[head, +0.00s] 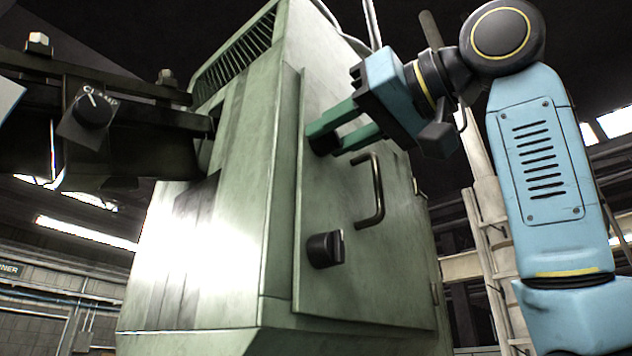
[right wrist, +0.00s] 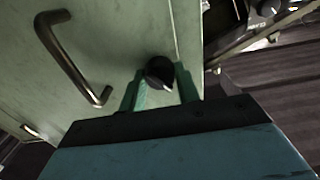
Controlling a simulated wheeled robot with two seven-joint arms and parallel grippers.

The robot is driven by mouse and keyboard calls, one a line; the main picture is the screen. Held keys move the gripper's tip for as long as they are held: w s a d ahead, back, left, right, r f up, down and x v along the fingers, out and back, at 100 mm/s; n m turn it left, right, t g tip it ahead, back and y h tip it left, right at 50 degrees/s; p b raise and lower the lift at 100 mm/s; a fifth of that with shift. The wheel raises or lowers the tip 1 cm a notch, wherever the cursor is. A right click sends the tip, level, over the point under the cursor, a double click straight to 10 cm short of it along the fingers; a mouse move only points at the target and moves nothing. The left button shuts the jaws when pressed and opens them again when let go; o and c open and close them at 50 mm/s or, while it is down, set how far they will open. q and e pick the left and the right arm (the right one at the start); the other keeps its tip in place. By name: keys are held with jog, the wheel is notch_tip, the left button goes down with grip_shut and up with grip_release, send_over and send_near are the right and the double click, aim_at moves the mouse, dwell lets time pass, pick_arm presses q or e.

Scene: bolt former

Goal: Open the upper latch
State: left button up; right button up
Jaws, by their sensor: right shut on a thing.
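The upper latch (right wrist: 158,72) is a dark round knob on the green cabinet door, between the two green fingers of my right gripper (right wrist: 160,85) in the right wrist view. In the head view my right gripper (head: 335,135) reaches the door from the right, and its fingers largely hide the upper latch (head: 324,144). The gripper is shut on the latch. A lower latch (head: 325,249), a similar black knob, sits lower on the same door. The door (head: 350,270) lies flush with the cabinet. My left gripper is not in view.
A curved dark handle (head: 375,190) stands out from the door between the two latches, right of them; it also shows in the right wrist view (right wrist: 72,58). A dark clamp assembly with a knob (head: 95,108) juts in at left.

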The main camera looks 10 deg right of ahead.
grip_shut()
jog(key=shift+f+m+b, duration=0.1)
jog(key=shift+m+b, duration=0.4)
jog(key=shift+m, duration=0.5)
jog(key=m+b, duration=0.1)
jog(key=m, duration=0.3)
jog(key=shift+m, duration=0.3)
jog(key=shift+m+b, duration=0.35)
jog(key=shift+m, duration=0.15)
jog(key=o, duration=1.2)
grip_release()
